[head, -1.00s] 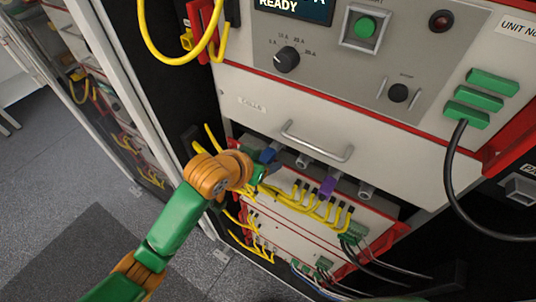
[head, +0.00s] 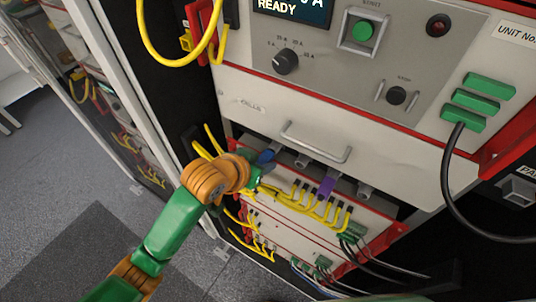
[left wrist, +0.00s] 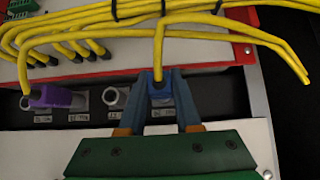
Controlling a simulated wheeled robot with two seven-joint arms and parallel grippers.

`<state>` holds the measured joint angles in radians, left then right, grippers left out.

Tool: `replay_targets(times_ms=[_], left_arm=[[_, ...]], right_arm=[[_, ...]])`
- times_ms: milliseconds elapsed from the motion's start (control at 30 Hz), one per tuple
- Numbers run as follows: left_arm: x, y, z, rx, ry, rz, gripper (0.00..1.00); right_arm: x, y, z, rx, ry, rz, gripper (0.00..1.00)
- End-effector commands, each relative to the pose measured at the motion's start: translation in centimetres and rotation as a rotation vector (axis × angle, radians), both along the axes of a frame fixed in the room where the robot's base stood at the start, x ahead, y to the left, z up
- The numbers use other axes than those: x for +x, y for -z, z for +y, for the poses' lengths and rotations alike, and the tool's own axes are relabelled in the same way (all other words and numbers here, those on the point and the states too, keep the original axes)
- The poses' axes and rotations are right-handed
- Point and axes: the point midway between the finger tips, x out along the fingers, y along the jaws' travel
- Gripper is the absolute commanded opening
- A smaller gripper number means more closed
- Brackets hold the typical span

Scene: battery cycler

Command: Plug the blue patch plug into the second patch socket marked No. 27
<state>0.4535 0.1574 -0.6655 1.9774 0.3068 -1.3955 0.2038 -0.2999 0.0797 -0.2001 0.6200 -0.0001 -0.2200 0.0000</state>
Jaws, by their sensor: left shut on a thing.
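My left gripper (left wrist: 162,112) is shut on the blue patch plug (left wrist: 158,88), which has a yellow cable running up from it in the left wrist view. In the head view my left gripper (head: 258,171) is at the left end of the socket row, with the blue plug (head: 266,156) partly showing. A bare grey socket (left wrist: 115,97) is right beside the plug. Labels under the sockets are too small to read, so I cannot tell which is No. 27. Whether the plug is seated or only in front of a socket is hidden. My right gripper is out of view.
A purple plug (head: 326,186) sits in the same row, with another grey socket (head: 365,190) beyond it. Several yellow cables (head: 300,205) run close to the gripper. A drawer handle (head: 316,143) juts out above the row. The floor (head: 55,190) is clear at left.

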Motion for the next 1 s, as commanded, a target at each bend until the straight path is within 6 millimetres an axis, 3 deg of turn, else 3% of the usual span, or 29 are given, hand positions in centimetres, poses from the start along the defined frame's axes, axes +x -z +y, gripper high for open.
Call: replay_targets(times_ms=[1000], left_arm=[[-4.4,0.0,3.2,0.001,-0.001,0.0,0.01]], right_arm=[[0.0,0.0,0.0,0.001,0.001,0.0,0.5]])
